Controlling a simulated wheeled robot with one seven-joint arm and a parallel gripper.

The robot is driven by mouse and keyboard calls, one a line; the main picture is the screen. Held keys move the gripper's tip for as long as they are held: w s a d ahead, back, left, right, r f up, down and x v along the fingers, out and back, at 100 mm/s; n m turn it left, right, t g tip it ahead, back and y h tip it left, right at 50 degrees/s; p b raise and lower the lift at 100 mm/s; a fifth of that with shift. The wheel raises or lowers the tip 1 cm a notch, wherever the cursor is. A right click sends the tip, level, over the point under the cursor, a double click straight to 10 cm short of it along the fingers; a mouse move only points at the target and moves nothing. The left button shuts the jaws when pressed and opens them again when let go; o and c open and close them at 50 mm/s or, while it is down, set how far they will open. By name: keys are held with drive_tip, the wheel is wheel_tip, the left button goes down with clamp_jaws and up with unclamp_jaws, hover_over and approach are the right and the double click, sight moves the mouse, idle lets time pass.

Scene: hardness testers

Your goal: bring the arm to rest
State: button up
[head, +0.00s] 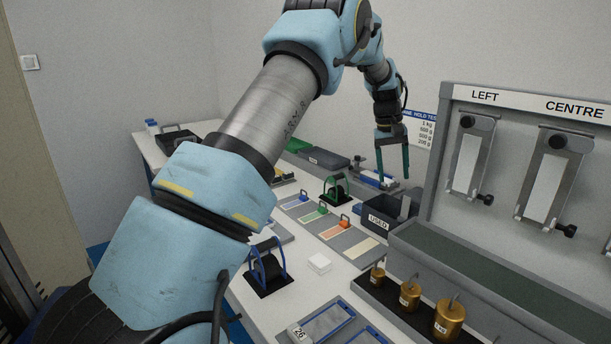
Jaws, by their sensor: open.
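My arm reaches from the lower left up and over the table, then bends down at the far right. My gripper (394,178) hangs pointing down with its two dark green fingers apart. Nothing shows between the fingers. It is in front of the wall, above the area of the dark bin labelled USED (380,219). I cannot tell its exact height over the table. My arm hides part of the table's left side.
A grey test stand (520,98) marked LEFT and CENTRE stands at the right. Brass weights (449,318) stand in front of it.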

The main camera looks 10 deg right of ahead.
drive_tip(key=s+a+r+n+t, duration=0.1)
drive_tip(key=s+a, duration=0.1)
drive_tip(key=a, duration=2.1)
drive_tip(key=s+a+f+n+t+y, duration=0.1)
drive_tip(key=s+a+f+y, duration=0.1)
drive_tip(key=s+a, duration=1.6)
drive_tip(key=shift+s+a+f, duration=0.15)
drive_tip(key=shift+a+f, duration=0.35)
drive_tip(key=shift+a, duration=0.1)
